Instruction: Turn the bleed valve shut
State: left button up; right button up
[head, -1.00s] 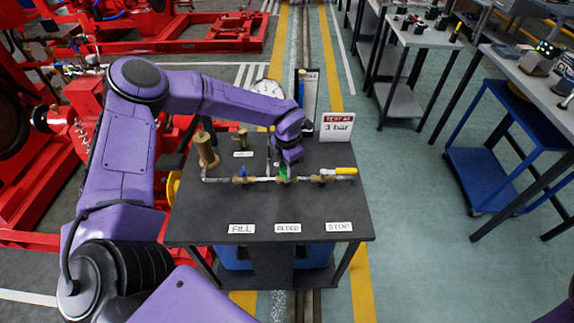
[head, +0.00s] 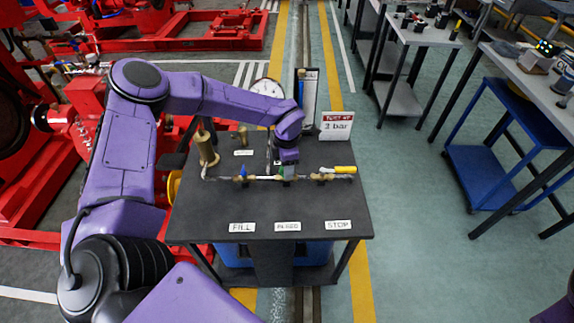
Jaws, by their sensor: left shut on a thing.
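The bleed valve (head: 289,174) has a green handle and sits mid-way along the pipe, behind the label that seems to read BLEED (head: 288,226). My left gripper (head: 287,165) reaches down over it from behind and is shut on its handle. The gripper hides most of the handle, so its exact angle is hard to tell. My right gripper is out of view.
The dark bench (head: 215,205) carries a blue-handled valve (head: 243,170) on the left and a yellow-handled valve (head: 342,169) on the right. The bench front is clear.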

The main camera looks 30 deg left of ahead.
pick_arm(q)
jog(key=shift+w, duration=0.1)
jog(key=o, duration=1.1)
jog(key=shift+c, duration=0.2)
jog(key=shift+r, duration=0.15)
notch_tip(320, 180, up, 10)
jog(key=b, duration=0.2)
jog(key=shift+r, duration=0.15)
